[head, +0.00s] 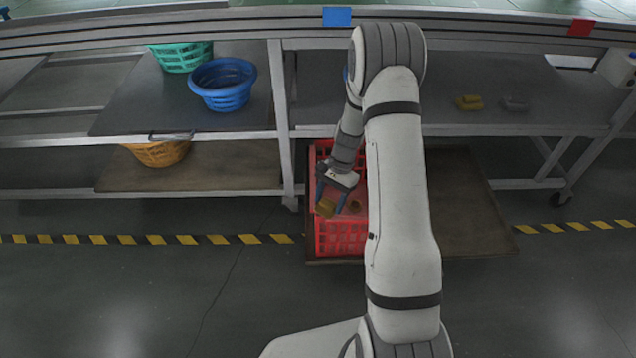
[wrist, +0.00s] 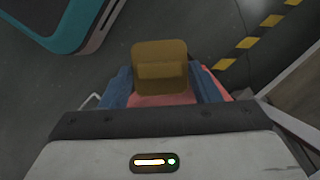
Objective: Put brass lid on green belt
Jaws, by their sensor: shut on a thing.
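My gripper (head: 335,199) is shut on the brass lid (head: 325,208), a dull yellow-brown piece at its fingertips. The lid is over the left front part of the red crate (head: 341,240). In the wrist view the lid (wrist: 160,66) shows as a blocky brass piece between the blue fingers (wrist: 160,88), with the red crate partly hidden below. A greenish surface (head: 490,18) runs along the top edge of the head view, beyond the long grey rail; I cannot tell if it is the green belt.
A brownish piece (head: 354,206) shows in the crate. Green (head: 180,57), blue (head: 222,97) and orange (head: 160,153) baskets stand on the left shelves. A yellow piece (head: 469,102) and a grey piece (head: 515,103) lie on the right shelf. Table legs and shelf edges flank the crate.

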